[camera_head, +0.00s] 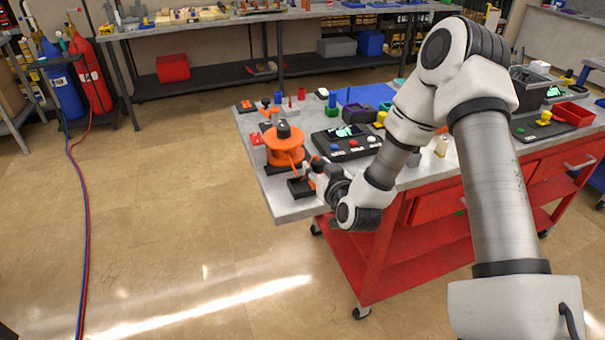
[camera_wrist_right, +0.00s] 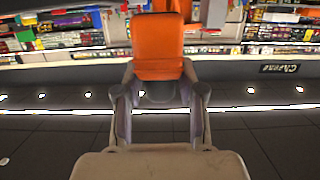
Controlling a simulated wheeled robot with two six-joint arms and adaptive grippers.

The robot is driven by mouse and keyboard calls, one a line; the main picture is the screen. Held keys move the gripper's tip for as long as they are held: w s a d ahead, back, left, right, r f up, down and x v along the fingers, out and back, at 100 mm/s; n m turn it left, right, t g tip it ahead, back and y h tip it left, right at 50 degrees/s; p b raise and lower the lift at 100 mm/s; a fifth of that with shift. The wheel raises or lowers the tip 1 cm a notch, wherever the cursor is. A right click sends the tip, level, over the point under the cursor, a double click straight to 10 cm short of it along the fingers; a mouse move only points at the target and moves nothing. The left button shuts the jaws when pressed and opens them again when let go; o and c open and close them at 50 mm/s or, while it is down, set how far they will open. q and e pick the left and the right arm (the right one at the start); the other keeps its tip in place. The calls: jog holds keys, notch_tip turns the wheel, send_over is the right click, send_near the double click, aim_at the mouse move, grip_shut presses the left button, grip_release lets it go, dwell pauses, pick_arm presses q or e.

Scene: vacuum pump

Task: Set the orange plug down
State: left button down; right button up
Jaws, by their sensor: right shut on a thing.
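My right gripper (camera_head: 314,178) is over the near left corner of the red workbench, beside the orange pump (camera_head: 284,148). In the right wrist view, the orange plug (camera_wrist_right: 158,40) stands between the two fingers of this gripper (camera_wrist_right: 160,80), which are shut on it. In the head view the plug is small and mostly hidden by the gripper, so I cannot tell its height over the bench. A small black block (camera_head: 298,189) lies on the bench top just below the gripper. My left gripper is not in view.
The grey bench top (camera_head: 290,210) has a bare strip at its near left corner. A black panel with coloured buttons (camera_head: 345,141) lies right of the pump. A blue mat (camera_head: 368,95) and a red bin (camera_head: 573,114) are farther off.

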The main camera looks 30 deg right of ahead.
jog(key=w, duration=0.2)
jog(key=w+a, duration=0.1)
jog(key=w, duration=0.2)
jog(key=shift+a+f+p, duration=0.2)
jog(key=shift+p, duration=0.15)
notch_tip(320, 180, down, 4)
jog(key=shift+r+p, duration=0.2)
jog(key=shift+p, duration=0.2)
jog(key=shift+d, duration=0.1)
jog(key=shift+f, duration=0.15)
jog(key=o, duration=1.2)
